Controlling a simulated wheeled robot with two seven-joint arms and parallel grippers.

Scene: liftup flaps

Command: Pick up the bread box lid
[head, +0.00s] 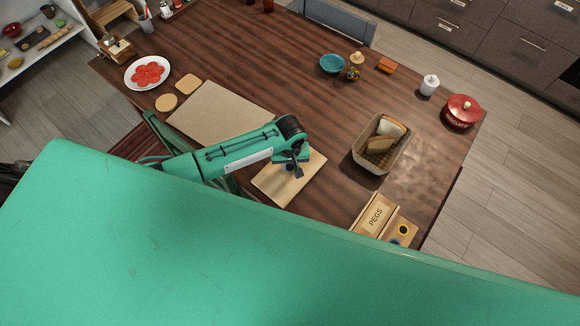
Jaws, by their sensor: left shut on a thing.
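The bread box (358,155) stands open on the right half of the table, a pale bin with bread slices (391,127) inside. The bread box lid (272,182) is a light wooden rectangular board to its left, near the table's front side. My left gripper (293,171) comes in from the left above the middle of the lid and is shut on it. The fingertips are small and dark, so the exact grip point is hard to see. I cannot tell whether the lid touches the table. My right gripper is not in view.
A large board (220,113) lies left of the lid. A box marked PEGS (375,216) stands at the front right. A red biscuit pot (462,109), a white jar (429,85) and a teal bowl (332,63) are farther back.

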